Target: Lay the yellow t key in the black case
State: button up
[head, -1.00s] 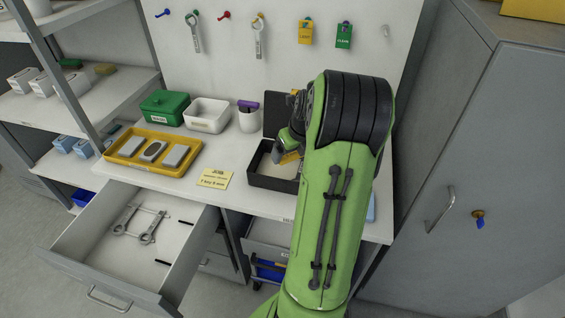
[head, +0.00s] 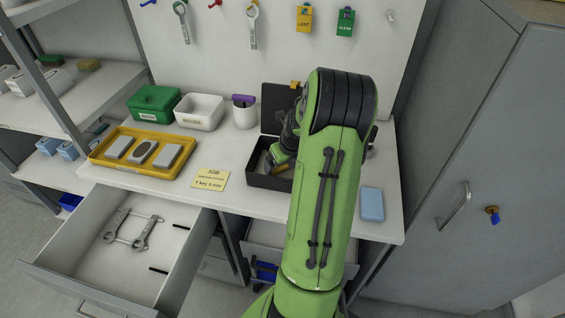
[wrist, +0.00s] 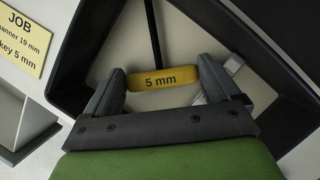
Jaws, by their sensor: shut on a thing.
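The yellow t key (wrist: 160,79), marked 5 mm, is between the fingers of my gripper (wrist: 163,83) in the wrist view. The fingers are shut on the ends of its handle, and its dark shaft runs away toward the top of the picture. The open black case (head: 269,183) stands on the bench with its lid (head: 277,104) raised at the back. My gripper (head: 281,152) is down at the case opening, with the key inside the walls as seen from above. Whether the key touches the floor is not clear. My arm hides the case's right side.
A pale metal piece (wrist: 233,65) lies in the case beside the right finger. A job note (head: 210,179) lies left of the case. A yellow tray (head: 103,165), a white bin (head: 200,113) and a cup (head: 245,117) stand further left. A blue block (head: 372,204) lies right. A drawer is open below.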

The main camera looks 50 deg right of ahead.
jog(key=shift+f, duration=0.1)
jog(key=o, duration=0.8)
jog(key=p+v, duration=0.4)
jog(key=v, duration=0.8)
jog(key=w+a+r+n, duration=0.1)
jog(key=a+r+n, duration=0.4)
jog(key=a+n, duration=0.5)
jog(key=w+a+r+n, duration=0.2)
jog(key=a+r+n, duration=0.2)
jog(key=a+n, duration=0.55)
jog(key=s+a+n, duration=0.3)
jog(key=a+n, duration=0.1)
jog(key=n, duration=0.3)
jog(key=s+a+r+n+t+y, duration=0.1)
jog(key=s+a+n, duration=0.3)
jog(key=n, duration=0.3)
jog(key=s+a+r+n, duration=0.1)
jog(key=s+a+n, duration=0.3)
jog(key=n, duration=0.3)
jog(key=shift+a+y+b, duration=0.3)
jog(key=shift+a, duration=0.55)
